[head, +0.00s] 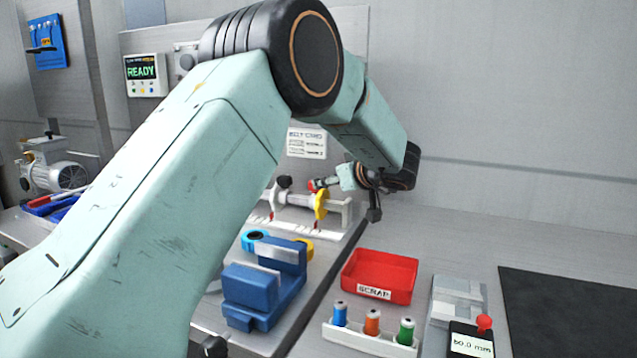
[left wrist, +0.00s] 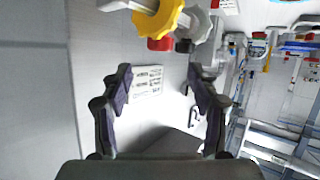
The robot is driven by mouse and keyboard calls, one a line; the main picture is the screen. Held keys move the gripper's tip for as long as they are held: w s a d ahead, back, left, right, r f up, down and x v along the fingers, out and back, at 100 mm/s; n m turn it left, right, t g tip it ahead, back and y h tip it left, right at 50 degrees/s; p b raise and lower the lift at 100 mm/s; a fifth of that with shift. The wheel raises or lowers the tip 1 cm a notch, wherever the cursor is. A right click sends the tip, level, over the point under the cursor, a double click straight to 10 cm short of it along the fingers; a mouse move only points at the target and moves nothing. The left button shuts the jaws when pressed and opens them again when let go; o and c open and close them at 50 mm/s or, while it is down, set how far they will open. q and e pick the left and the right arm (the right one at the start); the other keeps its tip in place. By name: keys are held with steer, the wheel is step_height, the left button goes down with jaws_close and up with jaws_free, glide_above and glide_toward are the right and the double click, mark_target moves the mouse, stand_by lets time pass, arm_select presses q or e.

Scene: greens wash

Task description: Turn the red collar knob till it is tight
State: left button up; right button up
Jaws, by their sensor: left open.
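The red collar knob (head: 312,186) is a small red piece beside the yellow disc (head: 321,204) on the light shaft fixture at the back of the bench. In the left wrist view the red knob (left wrist: 160,44) sits just below the yellow disc (left wrist: 160,16), above the gap between my fingertips. My left gripper (head: 323,183) reaches in from the right, close to the knob. In the left wrist view the left gripper (left wrist: 158,82) is open and its fingers are apart with nothing between them. My right gripper is not in view.
A blue vise (head: 255,290) stands in front of the fixture. A dark mat (head: 575,310) lies clear. A screen reads READY (head: 142,72).

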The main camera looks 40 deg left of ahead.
arm_select(q)
steer(key=shift+m, duration=0.6)
steer(key=b+x, duration=0.2)
steer(key=x, duration=0.5)
steer(key=shift+w+a+f, duration=0.15)
steer(key=shift+a, duration=0.2)
steer(key=shift+c, duration=0.5)
steer(key=c, duration=1.1)
steer(key=shift+o, duration=0.2)
steer(key=n+g+p, duration=0.1)
steer(key=p, duration=0.2)
steer(key=n+g+p, duration=0.1)
steer(key=p, duration=0.2)
steer(key=shift+w+r+y+p, duration=0.15)
steer(key=shift+r+y+p, duration=0.15)
steer(key=shift+y, duration=0.1)
steer(key=shift+w+f+n+g+p, duration=0.1)
steer(key=shift+f+n+g+p, duration=0.05)
steer(key=shift+n+g+p, duration=0.55)
